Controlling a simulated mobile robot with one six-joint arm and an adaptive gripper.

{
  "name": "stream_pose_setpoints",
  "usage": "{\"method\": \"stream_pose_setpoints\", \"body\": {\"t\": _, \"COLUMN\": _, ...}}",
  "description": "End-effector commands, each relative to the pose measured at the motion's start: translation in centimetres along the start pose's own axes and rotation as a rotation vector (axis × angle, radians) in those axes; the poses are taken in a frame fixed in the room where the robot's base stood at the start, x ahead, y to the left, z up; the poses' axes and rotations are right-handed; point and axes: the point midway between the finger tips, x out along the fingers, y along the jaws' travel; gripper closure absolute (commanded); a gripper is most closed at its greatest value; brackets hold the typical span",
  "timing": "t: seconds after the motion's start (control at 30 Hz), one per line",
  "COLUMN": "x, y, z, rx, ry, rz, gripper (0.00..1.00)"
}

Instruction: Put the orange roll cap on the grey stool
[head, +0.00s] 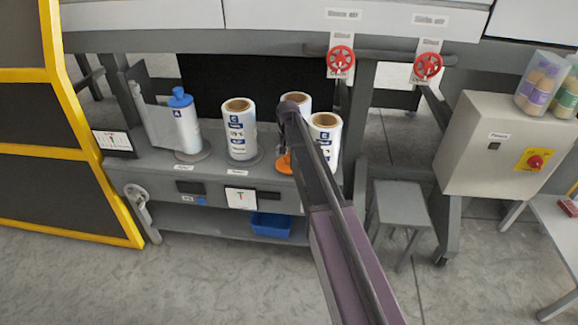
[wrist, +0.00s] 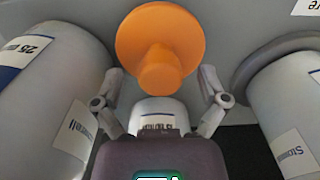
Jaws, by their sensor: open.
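The orange roll cap (wrist: 160,45) is a wide disc with a knob. It lies on the grey shelf of the machine, in front of the white rolls, and in the head view the cap (head: 284,164) is partly hidden by my arm. My gripper (wrist: 160,76) is open, with one finger on each side of the cap's knob and a gap on both sides. In the head view my gripper (head: 285,148) is mostly hidden.
Several white rolls (head: 240,140) stand close around the cap on the shelf. A blue-capped white roll (head: 186,125) is farther left. A blue bin (head: 271,226) sits on the lower shelf. The control box (head: 498,145) overhangs near the stool, whose top is bare.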

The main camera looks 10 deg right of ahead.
Motion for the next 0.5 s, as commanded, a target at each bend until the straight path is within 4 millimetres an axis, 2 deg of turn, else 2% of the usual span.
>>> {"method": "stream_pose_setpoints", "body": {"t": 0.33, "x": -0.01, "y": 0.03, "z": -0.01, "rx": 0.000, "ry": 0.000, "rz": 0.000, "gripper": 0.07}}
{"method": "stream_pose_setpoints", "body": {"t": 0.37, "x": -0.01, "y": 0.03, "z": -0.01, "rx": 0.000, "ry": 0.000, "rz": 0.000, "gripper": 0.13}}
{"method": "stream_pose_setpoints", "body": {"t": 0.5, "x": -0.01, "y": 0.04, "z": -0.01, "rx": 0.000, "ry": 0.000, "rz": 0.000, "gripper": 0.55}}
